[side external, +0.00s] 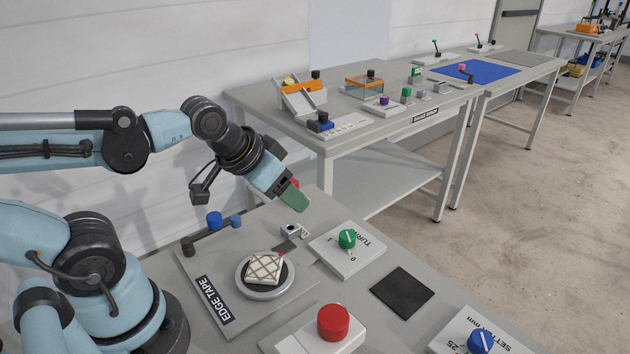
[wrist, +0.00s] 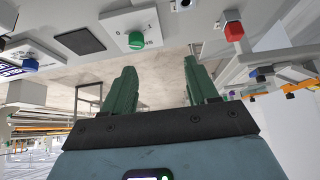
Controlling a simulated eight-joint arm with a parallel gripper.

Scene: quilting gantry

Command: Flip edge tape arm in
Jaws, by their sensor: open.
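The edge tape station is a grey plate (side external: 212,280) labelled EDGE TAPE in the side external view. A dark bar (side external: 208,236), apparently the edge tape arm, lies along its back left, with a blue knob (side external: 215,220) standing on it and a smaller blue piece (side external: 236,221) at its right end. A round disc (side external: 243,286) on the plate carries a cream patterned square (side external: 264,268). My gripper (side external: 293,198) is above the back right of the plate, apart from the bar and to its right. In the wrist view my green fingers (wrist: 160,85) are spread and empty; I cannot make out the bar there.
A green TURNS dial (side external: 347,239), a red button (side external: 333,322), a dark pad (side external: 402,291) and a blue dial (side external: 480,341) share this bench. A small grey block (side external: 295,230) stands below my gripper. A red knob (wrist: 234,31) shows in the wrist view. Another bench (side external: 365,125) stands behind.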

